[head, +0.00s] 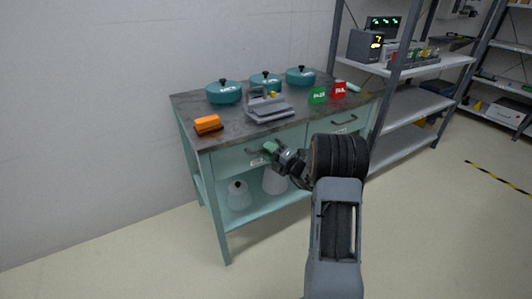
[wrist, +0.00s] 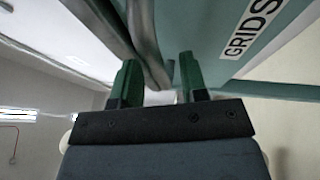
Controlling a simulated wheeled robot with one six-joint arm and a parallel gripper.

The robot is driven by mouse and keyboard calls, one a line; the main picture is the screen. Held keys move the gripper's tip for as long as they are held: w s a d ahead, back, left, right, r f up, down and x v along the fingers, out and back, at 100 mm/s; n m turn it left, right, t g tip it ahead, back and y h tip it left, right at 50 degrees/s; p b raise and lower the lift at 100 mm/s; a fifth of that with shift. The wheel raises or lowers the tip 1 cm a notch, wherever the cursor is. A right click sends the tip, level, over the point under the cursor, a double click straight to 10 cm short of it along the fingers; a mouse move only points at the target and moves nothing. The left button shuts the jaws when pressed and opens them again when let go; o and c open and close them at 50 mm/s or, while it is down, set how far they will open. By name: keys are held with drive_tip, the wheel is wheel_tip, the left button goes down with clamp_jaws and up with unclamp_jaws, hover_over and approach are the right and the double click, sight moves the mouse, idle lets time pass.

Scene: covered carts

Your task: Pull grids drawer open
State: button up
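The left drawer (head: 228,160) is in the front of the teal cart, under the dark top, and looks shut in the head view. In the wrist view the label reading GRIDS (wrist: 254,28) is on a teal drawer front at upper right. My gripper (head: 268,149) is at this left drawer's front. In the wrist view its two green fingertips (wrist: 158,78) stand apart. The grey drawer handle (wrist: 143,40) runs down into the gap between them, close to the left finger. I cannot tell whether either finger touches it. My gripper hides part of the handle in the head view.
The right drawer has its own handle (head: 344,121). On the cart top are several teal pots (head: 224,93), an orange block (head: 207,123), a grey device (head: 268,109) and green (head: 318,95) and red (head: 339,89) signs. White containers (head: 238,196) stand on the lower shelf. Floor is clear in front.

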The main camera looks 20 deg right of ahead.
drive_tip(key=shift+w+a+r, duration=0.1)
drive_tip(key=shift+w+a, duration=0.15)
drive_tip(key=shift+w, duration=0.25)
clamp_jaws()
idle(0.3)
